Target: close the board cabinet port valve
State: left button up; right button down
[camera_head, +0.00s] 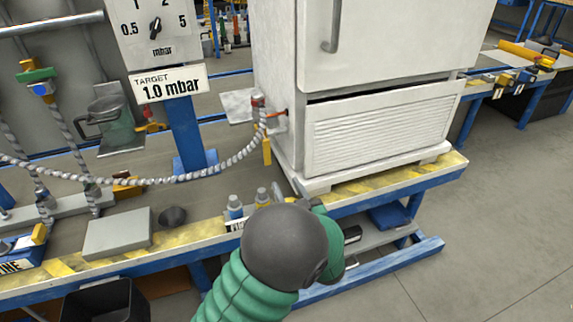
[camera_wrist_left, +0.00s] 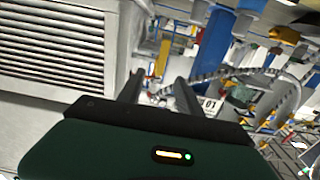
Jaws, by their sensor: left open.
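The white cabinet (camera_head: 375,125) with a louvred lower panel stands on the blue-framed bench. On its left side, a small port valve (camera_head: 274,118) with a red-orange handle sits where a braided hose (camera_head: 150,180) ends. A yellow tag (camera_head: 266,150) hangs below it. My left gripper (camera_head: 303,188) is in front of the cabinet's lower left corner, lower and nearer than the valve; my dark wrist partly hides it. In the left wrist view the open, empty fingers (camera_wrist_left: 160,92) point past the louvred panel (camera_wrist_left: 60,50). I cannot make out the valve handle there. My right gripper is not in view.
A gauge board with a "TARGET 1.0 mbar" sign (camera_head: 168,84) stands on a blue post left of the cabinet. Small bottles (camera_head: 235,206), a dark cup (camera_head: 172,216) and a grey block (camera_head: 118,233) are on the bench. Floor at the right is clear.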

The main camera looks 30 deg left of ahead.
pick_arm(q)
jog(key=b, duration=0.2)
send_near(267, 155)
jog(key=b+x, duration=0.1)
jog(key=x, duration=0.2)
jog(key=b+x, duration=0.1)
jog(key=x, duration=0.3)
jog(key=shift+w+d+f+b, duration=0.15)
jog(key=shift+w+d+b, duration=0.1)
jog(key=shift+b, duration=0.15)
jog(key=x, duration=0.3)
jog(key=shift+a+b, duration=0.35)
jog(key=shift+a, duration=0.2)
jog(key=shift+a+f, duration=0.1)
jog(key=shift+a, duration=0.1)
jog(key=shift+d, duration=0.25)
jog(key=shift+d+r, duration=0.15)
jog(key=shift+r, duration=0.05)
jog(key=shift+c, duration=2.3)
grip_shut()
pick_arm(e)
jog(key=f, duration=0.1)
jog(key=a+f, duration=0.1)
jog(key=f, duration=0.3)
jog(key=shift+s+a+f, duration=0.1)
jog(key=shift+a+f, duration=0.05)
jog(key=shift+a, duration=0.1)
